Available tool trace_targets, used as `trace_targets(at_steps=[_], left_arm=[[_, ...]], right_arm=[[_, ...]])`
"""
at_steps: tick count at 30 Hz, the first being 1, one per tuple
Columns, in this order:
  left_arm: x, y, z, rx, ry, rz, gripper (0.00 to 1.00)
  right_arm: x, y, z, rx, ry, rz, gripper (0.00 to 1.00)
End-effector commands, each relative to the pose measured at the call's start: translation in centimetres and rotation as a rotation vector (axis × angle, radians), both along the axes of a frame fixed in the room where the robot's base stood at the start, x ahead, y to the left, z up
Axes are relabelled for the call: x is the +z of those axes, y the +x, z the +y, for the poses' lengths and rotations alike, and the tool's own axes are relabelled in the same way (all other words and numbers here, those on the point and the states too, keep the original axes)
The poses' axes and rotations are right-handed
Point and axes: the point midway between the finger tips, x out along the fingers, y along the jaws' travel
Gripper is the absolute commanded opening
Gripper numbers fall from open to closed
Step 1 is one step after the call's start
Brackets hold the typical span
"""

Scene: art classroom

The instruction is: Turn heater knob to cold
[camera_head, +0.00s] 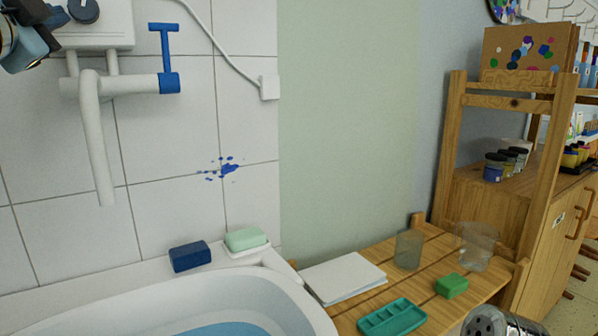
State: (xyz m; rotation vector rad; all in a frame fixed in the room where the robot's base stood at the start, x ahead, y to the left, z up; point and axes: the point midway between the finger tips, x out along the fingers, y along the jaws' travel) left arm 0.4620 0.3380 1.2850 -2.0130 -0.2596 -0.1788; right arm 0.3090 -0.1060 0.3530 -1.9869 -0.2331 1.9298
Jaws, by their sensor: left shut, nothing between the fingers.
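The white wall heater (98,28) is at the top left, cut off by the picture's upper edge. Its dark blue round knob (84,11) sits on the front face. The knob's pointer and markings are too small to read. My left gripper (50,38) comes in from the upper left edge, partly cut off. It is shut and empty, to the left of the knob and a little lower, apart from it in the picture.
Below the heater are a white spout (97,150) and a blue tap handle (167,55). A white basin (200,295) holds water, with a blue block (190,256) on its ledge. A wooden table (433,262) with paper and glasses stands right.

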Motion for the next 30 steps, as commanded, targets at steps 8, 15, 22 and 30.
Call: trace_targets(at_steps=[8,15,22,30], left_arm=[[-0.8,0.2,-0.4,-0.001,0.0,0.0,0.0],[-1.3,0.5,-0.7,0.0,0.0,0.001,0.0],[-1.5,0.6,-1.0,-0.001,-0.001,-0.001,0.0],[-1.5,0.7,-1.1,-0.002,0.001,-0.001,0.0]], right_arm=[[-0.3,0.0,0.0,-0.001,0.0,0.0,0.0],[-0.4,0.0,0.0,-0.001,-0.001,0.001,0.0],[-0.4,0.0,0.0,-0.001,-0.001,0.001,0.0],[-0.4,0.0,0.0,-0.001,-0.001,0.0,0.0]])
